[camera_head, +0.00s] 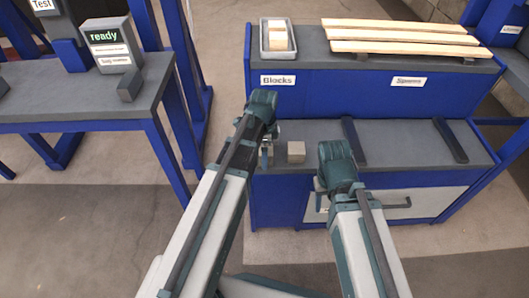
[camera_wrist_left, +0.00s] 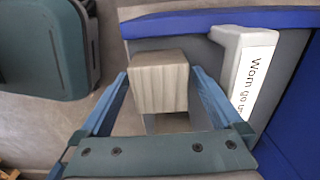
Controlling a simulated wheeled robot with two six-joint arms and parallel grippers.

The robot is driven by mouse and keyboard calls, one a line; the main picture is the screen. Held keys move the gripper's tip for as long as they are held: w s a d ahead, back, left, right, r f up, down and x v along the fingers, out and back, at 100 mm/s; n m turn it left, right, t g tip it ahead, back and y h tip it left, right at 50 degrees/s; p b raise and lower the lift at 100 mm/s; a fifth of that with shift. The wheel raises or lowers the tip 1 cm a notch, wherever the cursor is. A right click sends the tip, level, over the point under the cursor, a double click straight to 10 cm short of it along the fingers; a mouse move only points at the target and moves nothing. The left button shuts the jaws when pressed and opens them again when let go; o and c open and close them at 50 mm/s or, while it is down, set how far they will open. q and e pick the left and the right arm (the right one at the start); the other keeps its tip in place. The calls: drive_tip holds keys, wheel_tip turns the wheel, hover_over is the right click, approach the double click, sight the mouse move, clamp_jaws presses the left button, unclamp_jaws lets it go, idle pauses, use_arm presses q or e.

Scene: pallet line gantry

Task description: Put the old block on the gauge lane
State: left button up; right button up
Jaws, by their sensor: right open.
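My left gripper (camera_head: 266,150) is at the left end of the lower grey shelf. The frames do not settle which block is the old one. My right gripper (camera_head: 322,188) is open at the shelf's front edge, mostly hidden by its wrist. No readable label marks the gauge lane. Two dark rails (camera_head: 354,141) (camera_head: 450,139) lie on the shelf.
A white sign starting "Worn go" (camera_wrist_left: 252,75) stands beside the held block. A grey tray (camera_head: 264,45) with blocks is on the upper shelf, labelled "Blocks" (camera_head: 278,79), beside wooden slats (camera_head: 400,38). A left bench (camera_head: 60,110) carries a "ready" display (camera_head: 104,37).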

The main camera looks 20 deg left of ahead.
use_arm(q)
drive_tip(key=shift+r, duration=0.15)
wheel_tip(320, 180, up, 12)
drive_tip(key=p, duration=1.2)
drive_tip(key=s+d+n+y, duration=0.1)
drive_tip(key=s+d+n, duration=0.9)
drive_tip(key=s, duration=0.4)
drive_tip(key=shift+s+d+n, duration=0.15)
drive_tip(key=shift+d+n, duration=0.1)
drive_tip(key=shift+n, duration=0.25)
drive_tip(key=shift+r, duration=0.1)
wheel_tip(320, 180, up, 18)
drive_tip(key=p, duration=1.8)
drive_tip(key=shift+f, duration=0.25)
drive_tip(key=shift+a, duration=0.1)
